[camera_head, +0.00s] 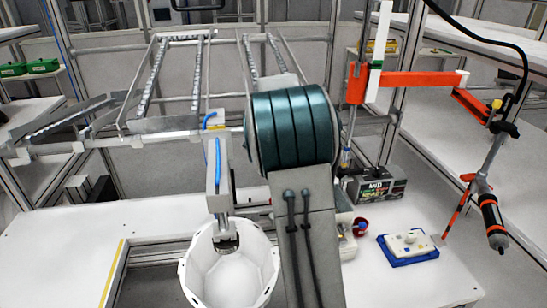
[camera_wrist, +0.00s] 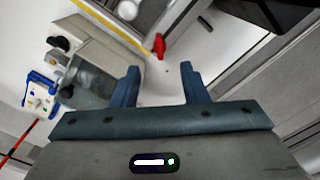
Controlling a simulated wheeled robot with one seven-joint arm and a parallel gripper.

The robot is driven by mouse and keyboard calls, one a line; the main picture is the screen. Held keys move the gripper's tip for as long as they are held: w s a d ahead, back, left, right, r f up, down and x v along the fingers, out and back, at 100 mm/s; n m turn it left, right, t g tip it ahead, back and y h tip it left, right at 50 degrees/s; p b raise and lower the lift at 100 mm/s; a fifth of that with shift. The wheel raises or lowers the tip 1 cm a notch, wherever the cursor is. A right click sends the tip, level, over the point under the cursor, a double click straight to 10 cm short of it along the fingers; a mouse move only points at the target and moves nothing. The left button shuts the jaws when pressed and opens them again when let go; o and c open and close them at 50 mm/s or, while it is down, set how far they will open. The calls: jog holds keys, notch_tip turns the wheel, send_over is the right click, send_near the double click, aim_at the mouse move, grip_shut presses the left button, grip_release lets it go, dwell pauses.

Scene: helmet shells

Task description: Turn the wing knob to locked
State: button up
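A small red winged part (camera_wrist: 159,45), which looks like the wing knob, shows in the wrist view on a pale surface beside a grey metal rail. My gripper (camera_wrist: 157,82) is open, with its two dark blue fingers apart and nothing between them. The red part lies beyond the fingertips, roughly in line with the gap and not touched. Its exact turn position is too small to read. In the head view my arm blocks the view of my gripper, and I cannot make out this red part there for sure.
A beige fixture (camera_wrist: 95,60) stands left of my fingers in the wrist view. A blue tray with a white device (camera_head: 408,248) lies on the white table (camera_head: 60,245). A white bin (camera_head: 197,270) stands left of my arm. An orange tool arm (camera_head: 415,80) hangs at right.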

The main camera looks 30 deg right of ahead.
notch_tip(320, 180, up, 6)
jog(key=shift+r, duration=0.2)
dwell(0.5)
